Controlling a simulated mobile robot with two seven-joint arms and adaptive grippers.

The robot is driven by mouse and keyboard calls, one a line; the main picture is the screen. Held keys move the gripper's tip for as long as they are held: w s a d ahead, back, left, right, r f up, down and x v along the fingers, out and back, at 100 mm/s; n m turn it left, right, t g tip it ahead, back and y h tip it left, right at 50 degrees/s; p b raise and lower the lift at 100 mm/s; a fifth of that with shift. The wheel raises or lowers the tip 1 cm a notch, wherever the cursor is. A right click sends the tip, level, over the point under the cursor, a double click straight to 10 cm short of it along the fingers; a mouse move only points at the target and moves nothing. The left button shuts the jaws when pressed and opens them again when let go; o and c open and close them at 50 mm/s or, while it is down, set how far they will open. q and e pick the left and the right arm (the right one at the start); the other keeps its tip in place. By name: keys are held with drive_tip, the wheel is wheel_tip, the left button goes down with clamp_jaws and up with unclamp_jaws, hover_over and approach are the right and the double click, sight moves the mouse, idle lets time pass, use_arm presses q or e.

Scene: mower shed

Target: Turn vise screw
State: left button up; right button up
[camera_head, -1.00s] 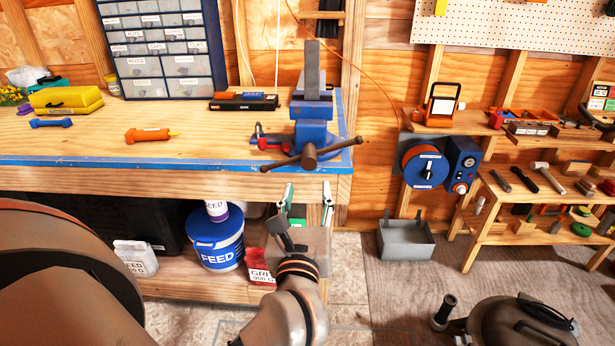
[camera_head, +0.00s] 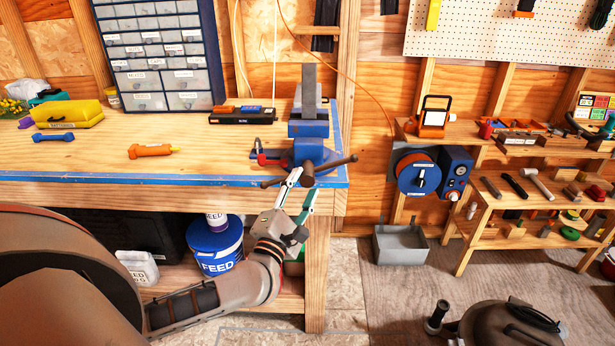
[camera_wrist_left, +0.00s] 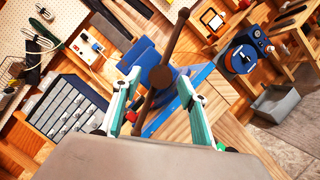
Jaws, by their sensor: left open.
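The blue vise (camera_head: 310,140) is mounted at the right front corner of the workbench, with a grey bar upright in its jaws. Its brown screw and handle bar (camera_head: 309,170) face me, the bar lying nearly level across the screw end. My left gripper (camera_head: 302,190) is just below and in front of the screw end, fingers open and pointing up at it. In the left wrist view the screw end (camera_wrist_left: 161,77) shows between and beyond the two open fingers, with the handle bar slanting across. I cannot tell whether a finger touches it. My right gripper is not seen.
The workbench (camera_head: 230,180) holds an orange screwdriver (camera_head: 150,150), a yellow case (camera_head: 66,114) and a blue drawer cabinet (camera_head: 160,60). A feed bucket (camera_head: 215,245) stands below. A blue and orange reel unit (camera_head: 430,175) is on the right. A grey bin (camera_head: 402,245) sits on the floor.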

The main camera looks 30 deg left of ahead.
sight(305, 183)
use_arm(q)
drive_tip(key=shift+x, duration=1.75)
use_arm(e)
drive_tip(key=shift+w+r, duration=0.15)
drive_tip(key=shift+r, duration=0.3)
use_arm(q)
drive_tip(key=c, duration=1.1)
drive_tip(key=shift+o, duration=0.2)
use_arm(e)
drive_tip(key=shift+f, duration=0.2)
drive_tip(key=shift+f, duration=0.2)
